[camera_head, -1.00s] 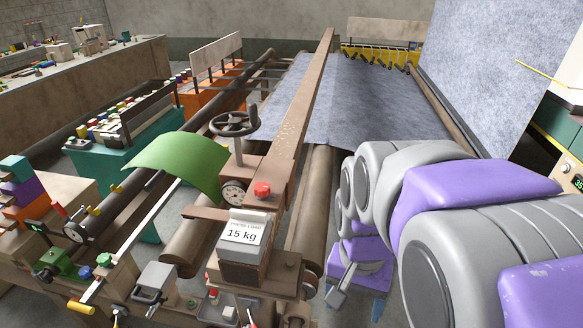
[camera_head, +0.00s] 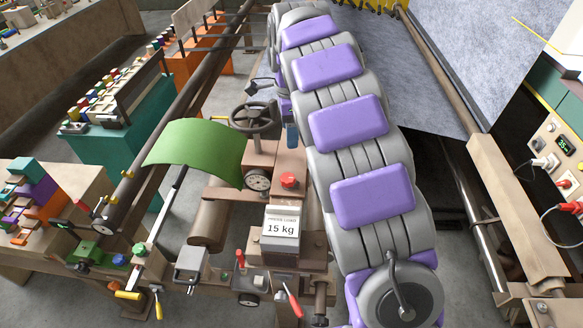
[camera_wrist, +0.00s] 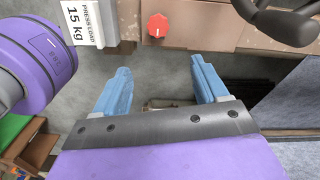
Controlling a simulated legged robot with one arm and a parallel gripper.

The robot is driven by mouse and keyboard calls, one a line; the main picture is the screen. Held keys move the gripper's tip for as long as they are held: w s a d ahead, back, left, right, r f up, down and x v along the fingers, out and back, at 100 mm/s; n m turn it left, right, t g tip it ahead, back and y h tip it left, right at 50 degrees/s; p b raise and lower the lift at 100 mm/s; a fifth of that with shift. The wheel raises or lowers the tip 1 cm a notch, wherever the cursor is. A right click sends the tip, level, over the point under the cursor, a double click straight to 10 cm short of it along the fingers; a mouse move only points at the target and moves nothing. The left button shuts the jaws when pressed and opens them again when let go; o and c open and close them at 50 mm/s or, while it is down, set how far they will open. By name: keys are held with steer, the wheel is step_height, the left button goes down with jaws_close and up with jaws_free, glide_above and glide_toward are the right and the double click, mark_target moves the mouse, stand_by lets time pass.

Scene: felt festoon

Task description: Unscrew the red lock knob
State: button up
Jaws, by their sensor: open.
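In the wrist view the red knob (camera_wrist: 158,25) shows near the top, beyond my fingertips. My gripper (camera_wrist: 160,68) is open and empty, its two blue fingers wide apart and pointing toward the knob without touching it. In the head view a blue finger of my gripper (camera_head: 291,136) shows just behind the knob, beside the handwheel; the rest is mostly hidden by my arm.
The dark handwheel (camera_head: 255,117) stands close behind the knob and shows at the wrist view's upper right (camera_wrist: 285,20). The 15 kg load block (camera_head: 281,225) stands in front. A curved green sheet (camera_head: 197,152) is at left. Grey felt (camera_head: 440,100) lies behind my arm.

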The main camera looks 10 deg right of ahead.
steer(key=a+f, duration=0.2)
steer(key=a, duration=0.1)
glide_above(286, 177)
steer(key=d, duration=0.2)
steer(key=f, duration=0.9)
steer(key=shift+s+a+f, duration=0.1)
steer(key=shift+a+f, duration=0.1)
steer(key=shift+f, duration=0.15)
steer(key=f, duration=0.1)
steer(key=a+f, duration=0.1)
steer(key=f, duration=0.1)
steer(key=a+f, duration=0.1)
steer(key=shift+f, duration=0.4)
steer(key=shift+a+f, duration=0.35)
steer(key=shift+a, duration=0.05)
steer(key=shift+d, duration=1.3)
steer(key=c, duration=0.3)
steer(key=shift+a, duration=0.85)
steer(key=c, duration=0.6)
steer(key=shift+d, duration=0.1)
steer(key=shift+c, duration=0.8)
